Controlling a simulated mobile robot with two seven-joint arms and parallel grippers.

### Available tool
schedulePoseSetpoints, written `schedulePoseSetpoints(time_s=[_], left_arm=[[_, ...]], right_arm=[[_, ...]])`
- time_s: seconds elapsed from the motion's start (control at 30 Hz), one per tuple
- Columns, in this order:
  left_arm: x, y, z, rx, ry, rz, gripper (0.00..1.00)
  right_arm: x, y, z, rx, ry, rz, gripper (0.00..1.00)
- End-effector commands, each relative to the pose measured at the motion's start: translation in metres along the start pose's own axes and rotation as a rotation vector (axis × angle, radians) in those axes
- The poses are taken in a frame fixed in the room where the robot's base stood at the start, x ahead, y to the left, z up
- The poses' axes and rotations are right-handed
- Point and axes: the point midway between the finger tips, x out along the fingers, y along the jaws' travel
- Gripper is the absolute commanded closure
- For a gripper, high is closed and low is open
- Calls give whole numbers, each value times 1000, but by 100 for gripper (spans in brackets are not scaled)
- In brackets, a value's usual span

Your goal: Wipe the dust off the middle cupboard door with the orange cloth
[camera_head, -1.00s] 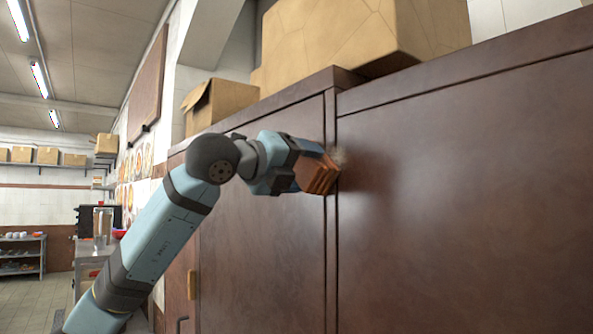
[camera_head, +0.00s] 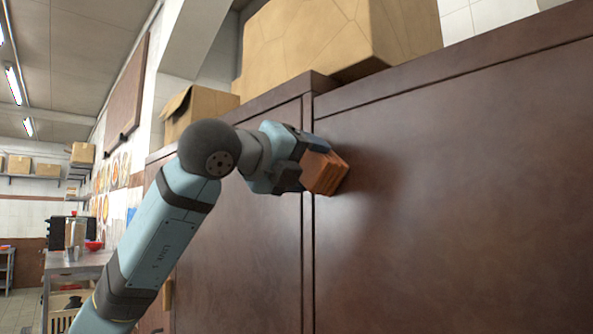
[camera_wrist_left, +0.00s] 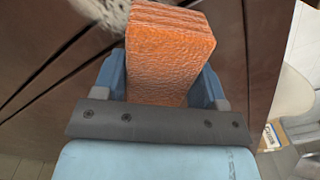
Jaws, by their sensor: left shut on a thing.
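The orange cloth (camera_head: 324,173) is a thick folded block. My left gripper (camera_head: 303,165) is shut on it; in the left wrist view the cloth (camera_wrist_left: 170,50) sits between the two blue fingers. The cloth is at the upper left edge of the large brown cupboard door (camera_head: 450,190), just right of the vertical seam. It appears against the door, but I cannot tell whether it touches. A pale speckled dust patch (camera_wrist_left: 108,12) shows beside the cloth in the left wrist view. The head view shows no clear dust now. My right gripper is not in view.
Another brown door (camera_head: 235,255) lies left of the seam. Cardboard boxes (camera_head: 335,45) stand on top of the cupboard. A metal counter (camera_head: 75,262) and a wall shelf with boxes are at the far left. The large door's face is clear of objects.

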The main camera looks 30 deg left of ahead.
Motion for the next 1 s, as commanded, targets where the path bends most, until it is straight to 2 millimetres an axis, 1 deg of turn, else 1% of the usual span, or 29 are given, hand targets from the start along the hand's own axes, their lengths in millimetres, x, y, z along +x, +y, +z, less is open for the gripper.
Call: schedulePoseSetpoints(time_s=[0.27,0.47,0.7,1.0], left_arm=[[2,0,-1,-1,-1,1,53],[3,8,7,-3,0,3,53],[4,22,23,-2,-1,4,53],[4,30,32,-2,-1,5,53]], right_arm=[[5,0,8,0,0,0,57],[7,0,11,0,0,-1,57],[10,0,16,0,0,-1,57],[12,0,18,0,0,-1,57]])
